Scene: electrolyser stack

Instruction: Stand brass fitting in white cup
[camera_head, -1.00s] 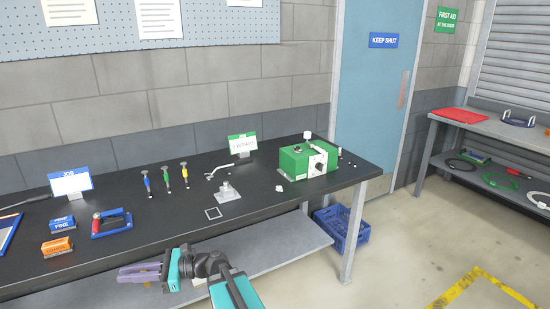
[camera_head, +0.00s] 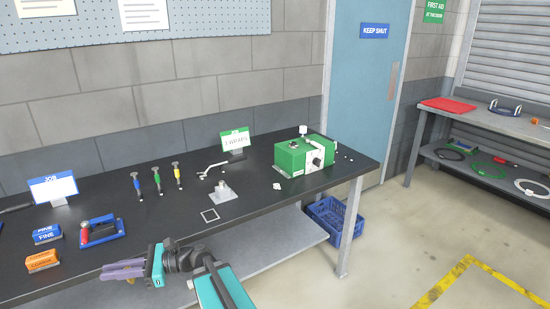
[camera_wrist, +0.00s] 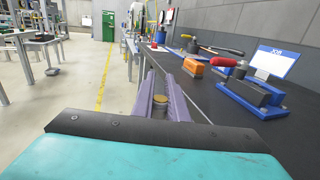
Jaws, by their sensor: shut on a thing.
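My gripper (camera_head: 106,271) is at the bench's front edge in the head view, with its purple fingers pointing left. In the wrist view my gripper (camera_wrist: 160,86) is shut on a small round brass-coloured piece, the brass fitting (camera_wrist: 159,100), low between the fingers. Only its top shows; the rest is hidden by the fingers and wrist housing. In the head view the fitting cannot be made out. I cannot pick out the white cup for certain; a small white upright piece (camera_head: 303,130) shows at the green box's back edge.
The bench's front middle looks clear.

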